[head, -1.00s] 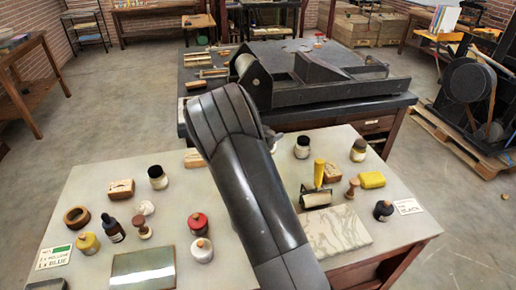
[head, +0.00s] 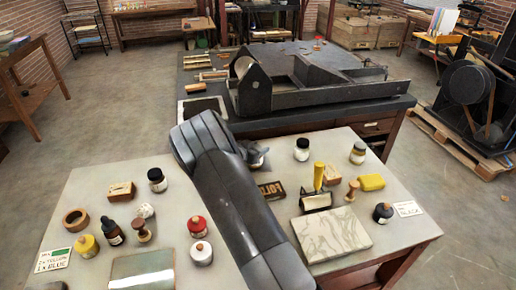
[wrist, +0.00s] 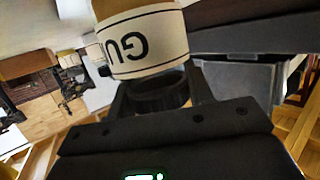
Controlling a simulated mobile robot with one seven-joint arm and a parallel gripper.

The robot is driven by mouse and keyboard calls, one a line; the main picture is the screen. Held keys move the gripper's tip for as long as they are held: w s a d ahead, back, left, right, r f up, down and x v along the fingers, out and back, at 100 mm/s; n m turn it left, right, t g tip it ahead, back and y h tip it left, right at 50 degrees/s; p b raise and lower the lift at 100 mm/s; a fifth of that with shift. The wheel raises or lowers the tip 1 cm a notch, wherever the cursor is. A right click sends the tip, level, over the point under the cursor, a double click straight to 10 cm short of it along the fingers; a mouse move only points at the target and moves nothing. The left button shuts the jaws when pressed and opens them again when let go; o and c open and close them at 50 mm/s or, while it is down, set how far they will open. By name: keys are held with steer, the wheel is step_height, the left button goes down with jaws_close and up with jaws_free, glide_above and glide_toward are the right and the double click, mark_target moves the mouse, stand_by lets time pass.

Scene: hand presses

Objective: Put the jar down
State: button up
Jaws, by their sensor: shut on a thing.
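The jar (wrist: 140,42) shows in the wrist view with a pale label with black letters "GU", upside down in the picture, and a brown upper part cut off by the frame edge. My gripper (wrist: 160,95) is shut on it, with dark fingers at the jar's dark end. In the head view my arm crosses the front table, and only a grey part of my gripper (head: 256,156) shows beside it. The jar cannot be made out there, and whether it touches a surface cannot be told.
The pale front table (head: 95,185) holds several jars, among them a red one (head: 198,227) and a black-capped one (head: 157,180). A dark type block (head: 272,190), a roller (head: 316,201) and a marbled slab (head: 331,234) lie right of my arm. A press (head: 290,85) stands behind.

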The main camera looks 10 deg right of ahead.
steer(key=o, duration=1.1)
steer(key=shift+f, duration=0.1)
steer(key=shift+o, duration=0.2)
